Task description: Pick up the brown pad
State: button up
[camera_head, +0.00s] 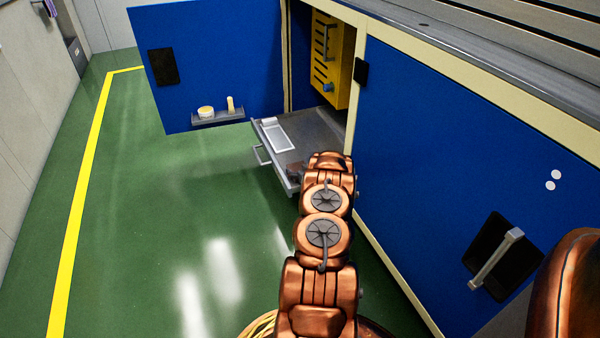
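A small dark brown item (295,173), which may be the brown pad, shows at the right side of the open grey drawer (312,130). My arm partly covers it, so its full shape is hidden. My copper-coloured arm reaches up from the bottom of the view, and its far end is over the drawer's front right corner. My gripper's fingers are hidden behind the arm's last links, so I cannot see whether they touch anything.
A white frame-like part (278,136) lies in the drawer. The blue cabinet door (215,60) stands open, with a small shelf (217,118) holding two cream items. A yellow perforated panel (329,65) is inside the cabinet. A closed blue door (450,150) is at right. The green floor at left is clear.

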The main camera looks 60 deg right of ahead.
jog(key=c, duration=0.5)
jog(key=shift+o, duration=0.2)
